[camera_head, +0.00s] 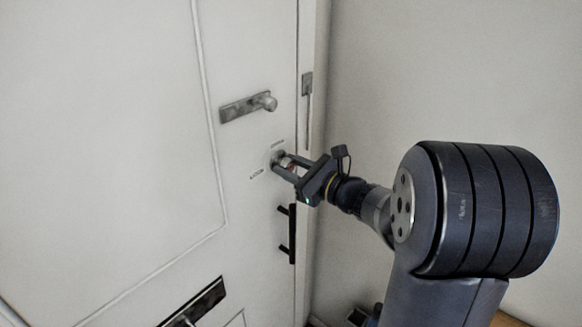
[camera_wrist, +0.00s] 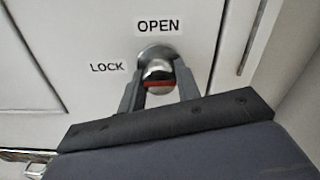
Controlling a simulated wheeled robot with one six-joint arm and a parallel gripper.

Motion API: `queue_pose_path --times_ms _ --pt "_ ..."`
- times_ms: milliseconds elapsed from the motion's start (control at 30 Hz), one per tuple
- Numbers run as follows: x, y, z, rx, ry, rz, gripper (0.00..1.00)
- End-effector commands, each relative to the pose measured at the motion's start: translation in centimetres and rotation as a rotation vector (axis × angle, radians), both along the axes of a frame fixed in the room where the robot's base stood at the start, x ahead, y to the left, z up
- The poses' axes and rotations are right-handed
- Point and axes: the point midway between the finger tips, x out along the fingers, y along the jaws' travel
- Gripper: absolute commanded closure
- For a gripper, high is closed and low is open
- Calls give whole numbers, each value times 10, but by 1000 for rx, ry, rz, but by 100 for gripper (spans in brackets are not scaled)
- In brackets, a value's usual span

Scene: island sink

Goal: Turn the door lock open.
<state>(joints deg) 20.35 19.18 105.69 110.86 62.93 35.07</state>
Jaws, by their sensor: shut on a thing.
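The door lock is a round metal knob with a red mark, set on the white door (camera_head: 130,130) near its right edge. In the wrist view the lock knob (camera_wrist: 158,72) sits below the word OPEN and to the right of the word LOCK. My gripper (camera_head: 280,163) reaches it from the right, and its fingers are shut on the knob, one on each side. In the wrist view my gripper (camera_wrist: 158,93) hides the lower part of the knob. The exact angle of the knob is hard to tell.
A metal handle (camera_head: 249,106) on a plate is above the lock. A black vertical bar handle (camera_head: 291,235) is below it. A dark mail slot (camera_head: 197,304) is low on the door. A plain wall (camera_head: 450,70) stands to the right.

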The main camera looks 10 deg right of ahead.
Motion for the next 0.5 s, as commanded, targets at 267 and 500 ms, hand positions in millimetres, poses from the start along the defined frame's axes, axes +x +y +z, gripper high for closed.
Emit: queue_pose_path --times_ms 267,500 --pt "0 0 -1 -5 -4 0 91" --pt "0 0 -4 -61 -47 1 91"
